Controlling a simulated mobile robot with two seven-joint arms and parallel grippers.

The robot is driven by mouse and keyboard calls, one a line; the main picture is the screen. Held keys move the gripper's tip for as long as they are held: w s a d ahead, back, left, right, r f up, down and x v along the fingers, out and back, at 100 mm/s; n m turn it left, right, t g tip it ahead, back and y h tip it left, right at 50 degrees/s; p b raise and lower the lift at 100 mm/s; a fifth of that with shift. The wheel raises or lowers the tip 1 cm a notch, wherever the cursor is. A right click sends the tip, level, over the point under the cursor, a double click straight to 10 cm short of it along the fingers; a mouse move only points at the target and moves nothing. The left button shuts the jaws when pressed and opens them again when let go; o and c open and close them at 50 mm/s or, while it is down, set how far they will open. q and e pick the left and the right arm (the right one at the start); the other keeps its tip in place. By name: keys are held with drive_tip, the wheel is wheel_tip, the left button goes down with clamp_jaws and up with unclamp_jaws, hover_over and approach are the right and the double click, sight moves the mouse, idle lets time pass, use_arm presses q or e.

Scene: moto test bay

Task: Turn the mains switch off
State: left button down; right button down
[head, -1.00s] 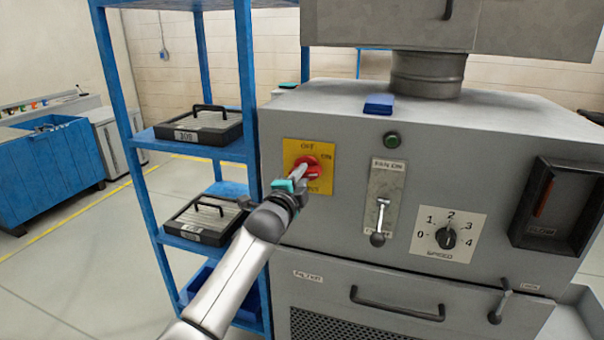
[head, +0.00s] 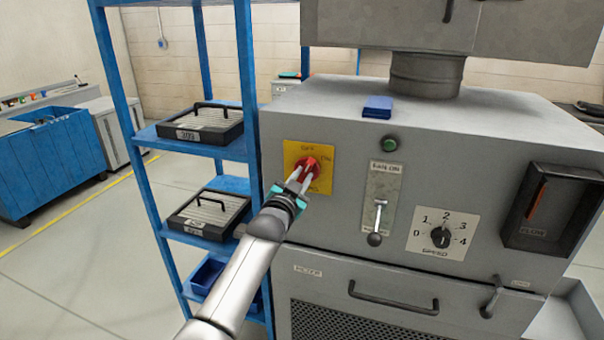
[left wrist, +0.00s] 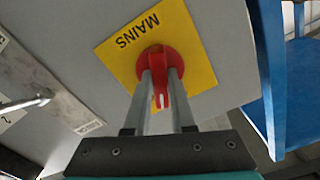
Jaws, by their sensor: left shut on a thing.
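The red mains switch (head: 311,162) sits on a yellow plate (head: 325,152) on the grey machine's front. The plate reads OFF at the top and ON at the upper right. My left gripper (head: 302,174) is shut on the switch's handle. In the left wrist view, the red switch (left wrist: 158,62) shows with a finger on each side of its handle. There the handle points away from the MAINS lettering, a little askew to the plate. Its exact position between OFF and ON is hard to read because the fingers cover part of it. My right gripper is not in view.
Right of the switch are a fan lever (head: 379,207), a green button (head: 390,144) and a speed dial (head: 441,237). A blue shelf rack (head: 247,90) with black-handled cases stands close on the left. Open floor lies beyond it.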

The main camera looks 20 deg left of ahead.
use_arm(q)
drive_tip(key=n+p, duration=0.1)
drive_tip(key=n, duration=0.3)
drive_tip(key=shift+n, duration=0.4)
idle(0.4)
drive_tip(key=c, duration=0.8)
unclamp_jaws()
drive_tip(key=shift+o, duration=0.2)
drive_tip(key=shift+s, duration=0.1)
drive_tip(key=s, duration=1.5)
drive_tip(key=shift+a+p, duration=0.25)
drive_tip(key=shift+p, duration=0.1)
drive_tip(key=shift+f, duration=0.1)
